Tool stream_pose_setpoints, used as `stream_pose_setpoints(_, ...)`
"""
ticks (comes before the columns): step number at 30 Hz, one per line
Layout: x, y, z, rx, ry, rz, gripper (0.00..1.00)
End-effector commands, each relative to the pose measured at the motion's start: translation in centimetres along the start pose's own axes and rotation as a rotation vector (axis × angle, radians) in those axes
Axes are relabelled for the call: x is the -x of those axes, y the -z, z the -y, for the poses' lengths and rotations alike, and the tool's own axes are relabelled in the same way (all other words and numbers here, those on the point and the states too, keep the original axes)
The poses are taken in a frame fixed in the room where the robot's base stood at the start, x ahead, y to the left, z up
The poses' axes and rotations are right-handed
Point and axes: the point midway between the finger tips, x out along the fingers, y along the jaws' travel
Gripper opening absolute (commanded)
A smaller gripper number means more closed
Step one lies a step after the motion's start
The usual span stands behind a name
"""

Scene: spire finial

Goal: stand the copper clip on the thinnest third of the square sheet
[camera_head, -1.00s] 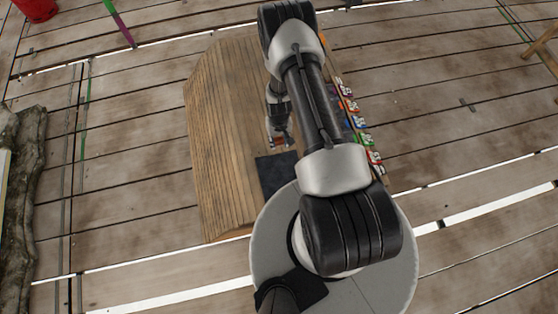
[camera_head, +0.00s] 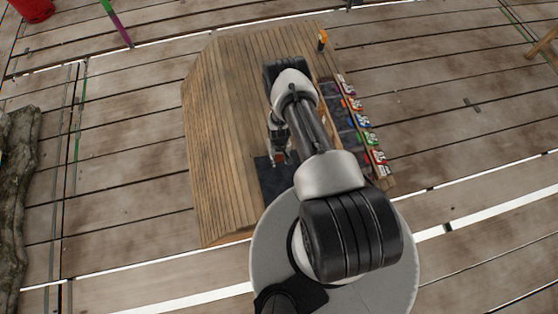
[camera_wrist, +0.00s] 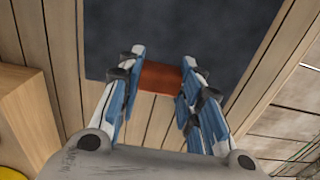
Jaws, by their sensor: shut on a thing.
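The copper clip (camera_wrist: 160,77) is a reddish-brown block between the two blue-padded fingers of my gripper (camera_wrist: 160,84) in the wrist view. My gripper is shut on it. The dark sheet (camera_wrist: 190,30) lies beyond and under the clip in that view, with the clip near its closer edge. In the head view, my gripper (camera_head: 279,160) is over the far end of the dark sheet (camera_head: 270,188). My base and arm hide part of the sheet there. I cannot tell whether the clip touches it, and no thirds are visible on it.
The sheet lies on a slatted wooden platform (camera_head: 215,130). A rack (camera_head: 345,130) with several coloured pieces runs along its right side. A small orange-topped post (camera_head: 322,40) stands at the far right. A wooden block (camera_wrist: 28,110) is at left in the wrist view.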

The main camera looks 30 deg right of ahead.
Motion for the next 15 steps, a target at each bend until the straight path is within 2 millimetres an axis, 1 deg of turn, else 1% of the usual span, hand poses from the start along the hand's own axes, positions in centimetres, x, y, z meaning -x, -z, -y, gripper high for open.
stream_pose_setpoints(1, -1.3, -0.1, 0.0, 0.0, 0.0, 0.001, 0.09)
stream_pose_setpoints(3, -2.1, -0.1, 0.0, 0.0, 0.0, 0.001, 0.09)
stream_pose_setpoints(14, -2.3, -0.1, 0.0, 0.0, 0.0, 0.0, 0.09)
stream_pose_setpoints(15, -2.3, 0.0, 0.0, 0.0, 0.0, 0.0, 0.33)
